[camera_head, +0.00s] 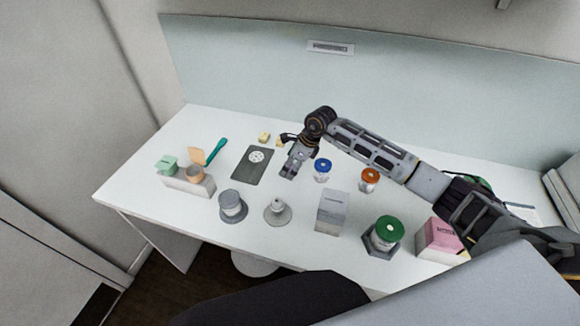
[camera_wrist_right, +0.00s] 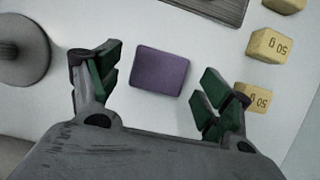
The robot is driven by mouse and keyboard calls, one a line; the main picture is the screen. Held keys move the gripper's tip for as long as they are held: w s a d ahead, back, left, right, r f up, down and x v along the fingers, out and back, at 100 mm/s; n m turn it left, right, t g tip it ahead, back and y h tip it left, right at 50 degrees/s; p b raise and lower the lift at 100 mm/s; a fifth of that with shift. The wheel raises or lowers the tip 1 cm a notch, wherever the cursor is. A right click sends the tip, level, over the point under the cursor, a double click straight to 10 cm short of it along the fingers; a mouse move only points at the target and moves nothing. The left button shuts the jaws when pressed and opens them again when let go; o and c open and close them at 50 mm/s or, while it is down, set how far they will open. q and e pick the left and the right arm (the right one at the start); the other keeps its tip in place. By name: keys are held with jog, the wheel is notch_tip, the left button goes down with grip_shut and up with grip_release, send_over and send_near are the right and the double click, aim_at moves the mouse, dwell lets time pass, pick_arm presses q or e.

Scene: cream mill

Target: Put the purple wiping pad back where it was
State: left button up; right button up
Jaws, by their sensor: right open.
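The purple wiping pad (camera_wrist_right: 160,71) lies flat on the white table in the right wrist view, a rounded rectangle. My right gripper (camera_wrist_right: 160,82) is open, with its green-padded fingers apart on either side of the pad and a gap to each. In the head view my right gripper (camera_head: 288,172) points down near the middle of the table, just right of the dark mat. I cannot make out the pad there; the gripper seems to cover it. My left gripper is not in view.
Yellow weights (camera_wrist_right: 268,45) and a dark mat (camera_head: 242,178) with a white disc are close by. A grey jar (camera_head: 231,205), a funnel-like stand (camera_head: 277,212), a grey-white box (camera_head: 331,212), blue-lidded, orange-lidded and green-lidded jars, and a pink-topped block (camera_head: 440,238) stand around.

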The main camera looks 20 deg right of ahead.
jog(key=b+v, duration=0.2)
jog(key=v, duration=0.8)
jog(key=shift+r, duration=0.25)
jog(key=shift+s+d, duration=0.1)
jog(key=shift+d, duration=0.05)
